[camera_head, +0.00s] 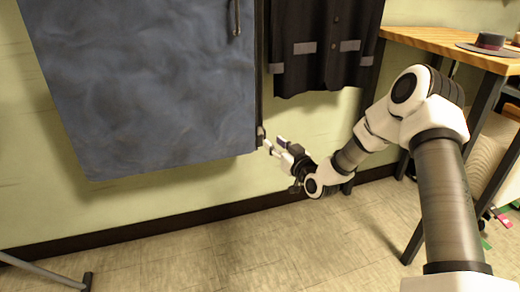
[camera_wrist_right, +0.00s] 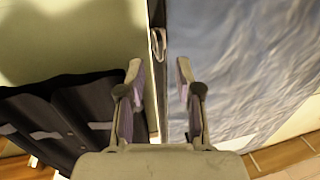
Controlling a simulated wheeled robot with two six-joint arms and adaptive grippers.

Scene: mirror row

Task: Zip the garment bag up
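The blue-grey garment bag (camera_head: 150,85) hangs against the wall and fills the right side of the right wrist view (camera_wrist_right: 240,70). A dark strip runs down its right edge in the head view, with a small light metal piece (camera_head: 261,136), perhaps the zip slider, near the bottom corner. A pale metal loop (camera_wrist_right: 158,42) shows beyond the fingers in the right wrist view. My right gripper (camera_head: 274,146) is open and empty, just below and right of the bag's bottom right corner. I cannot tell whether it touches the metal piece. My left gripper is out of view.
A dark jacket (camera_head: 325,45) hangs right of the bag. A metal pull or handle (camera_head: 237,18) shows high on the bag. A wooden table (camera_head: 440,42) with a hat (camera_head: 490,44) stands at right. A grey bar (camera_head: 40,271) lies low at left. The floor (camera_head: 210,260) between is clear.

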